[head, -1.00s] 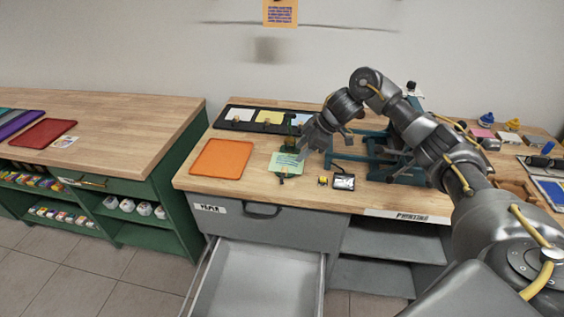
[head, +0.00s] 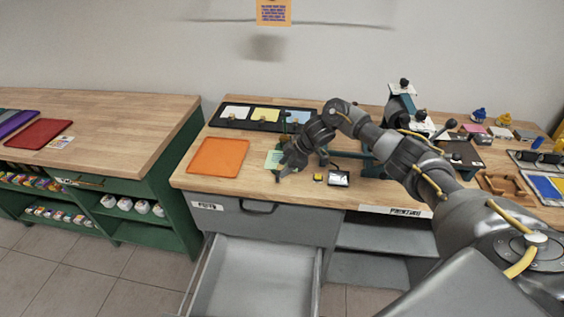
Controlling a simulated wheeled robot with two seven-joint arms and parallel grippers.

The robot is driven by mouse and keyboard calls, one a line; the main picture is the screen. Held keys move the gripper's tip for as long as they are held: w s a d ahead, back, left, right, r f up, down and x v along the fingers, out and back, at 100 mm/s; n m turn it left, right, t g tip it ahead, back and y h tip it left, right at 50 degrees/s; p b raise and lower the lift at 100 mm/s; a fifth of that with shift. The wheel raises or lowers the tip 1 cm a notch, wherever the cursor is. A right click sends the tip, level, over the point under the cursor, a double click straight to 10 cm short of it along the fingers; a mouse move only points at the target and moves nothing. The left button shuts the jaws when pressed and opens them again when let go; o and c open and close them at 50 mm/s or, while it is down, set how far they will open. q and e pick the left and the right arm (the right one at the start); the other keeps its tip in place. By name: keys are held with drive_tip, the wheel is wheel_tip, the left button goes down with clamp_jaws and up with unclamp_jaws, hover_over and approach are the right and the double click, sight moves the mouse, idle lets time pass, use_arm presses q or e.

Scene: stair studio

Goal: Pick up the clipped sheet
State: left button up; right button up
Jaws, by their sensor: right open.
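The clipped sheet (head: 273,159) is a small pale green sheet lying on the wooden worktop, right of the orange mat. A dark clip shows at its front edge in the earlier frame; my right gripper now covers most of that part. My right gripper (head: 283,174) is open, pointing down and to the left, with its fingertips at the sheet's front right edge. I cannot tell whether the fingers touch the sheet or the clip. My left gripper is not in view.
An orange mat (head: 218,156) lies left of the sheet. A black tray (head: 238,125) with several coloured sheets lies behind. An open, empty drawer (head: 258,277) juts out below the worktop.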

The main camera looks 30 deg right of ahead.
drive_tip(key=shift+f, duration=0.1)
drive_tip(key=shift+c, duration=0.2)
drive_tip(key=c, duration=0.7)
drive_tip(key=shift+w+r+b, duration=0.1)
drive_tip(key=shift+r+b, duration=0.2)
drive_tip(key=shift+r, duration=0.35)
wheel_tip(320, 180, up, 2)
drive_tip(key=shift+r+b, duration=0.2)
drive_tip(key=shift+b, duration=0.25)
drive_tip(key=s+a, duration=0.3)
drive_tip(key=s, duration=0.1)
drive_tip(key=s+a, duration=0.3)
drive_tip(key=s, duration=0.1)
drive_tip(key=s+a, duration=0.4)
drive_tip(key=s, duration=0.1)
drive_tip(key=shift+s+b, duration=0.1)
drive_tip(key=shift+b, duration=0.3)
clamp_jaws()
drive_tip(key=shift+s+a, duration=0.5)
drive_tip(key=shift+s, duration=0.2)
